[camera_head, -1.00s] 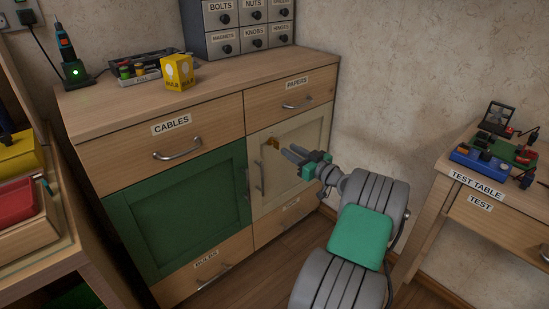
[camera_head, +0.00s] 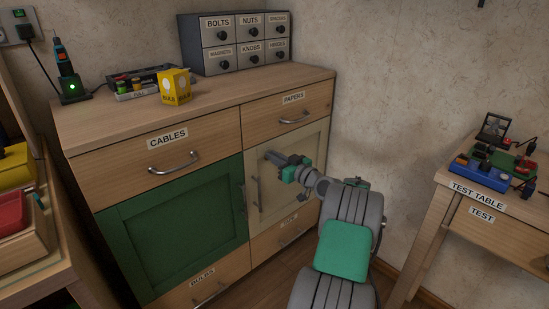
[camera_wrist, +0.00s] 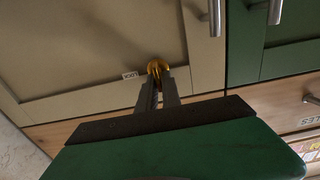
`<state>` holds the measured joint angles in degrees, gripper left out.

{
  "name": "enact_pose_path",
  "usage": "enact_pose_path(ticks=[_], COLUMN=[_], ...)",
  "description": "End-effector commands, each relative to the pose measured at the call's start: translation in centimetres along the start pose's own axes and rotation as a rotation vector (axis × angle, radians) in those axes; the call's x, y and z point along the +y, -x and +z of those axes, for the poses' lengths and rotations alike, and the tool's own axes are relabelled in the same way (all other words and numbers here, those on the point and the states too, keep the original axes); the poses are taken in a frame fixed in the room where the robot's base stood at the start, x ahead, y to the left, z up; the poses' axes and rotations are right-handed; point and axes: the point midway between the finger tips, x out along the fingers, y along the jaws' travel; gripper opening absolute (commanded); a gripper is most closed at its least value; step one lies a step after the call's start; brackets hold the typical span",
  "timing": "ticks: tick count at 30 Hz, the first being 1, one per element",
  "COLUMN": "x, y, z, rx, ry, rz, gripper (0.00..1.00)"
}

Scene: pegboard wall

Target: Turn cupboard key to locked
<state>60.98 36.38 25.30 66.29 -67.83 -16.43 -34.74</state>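The cupboard is the cream door (camera_head: 302,180) on the right of the wooden cabinet, with an upright bar handle on its left. In the wrist view the same door (camera_wrist: 90,45) fills the upper left. A brass key (camera_wrist: 158,67) sits at the door's lock, between my fingertips. My gripper (camera_head: 271,157) reaches the door's upper left part, and its fingers hide the key in the head view. In the wrist view my gripper (camera_wrist: 159,82) has its fingers close together and appears shut on the key. A small label (camera_wrist: 130,75) is beside the key, too small to read surely.
A green door (camera_head: 180,220) is left of the cream one, and its handle (camera_wrist: 276,10) shows in the wrist view. Drawers lie above and below both doors. The test table (camera_head: 475,190) stands at the right, with floor between it and the cabinet.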

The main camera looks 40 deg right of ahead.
Motion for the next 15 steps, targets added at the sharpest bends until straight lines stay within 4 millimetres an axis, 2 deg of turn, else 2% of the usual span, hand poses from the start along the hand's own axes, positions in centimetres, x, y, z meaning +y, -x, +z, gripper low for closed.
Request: enact_pose_path(ticks=[15], x=[0.0], y=[0.02], z=[0.01], rx=[0.0], ry=[-0.001], rz=[0.0], gripper=[0.0])
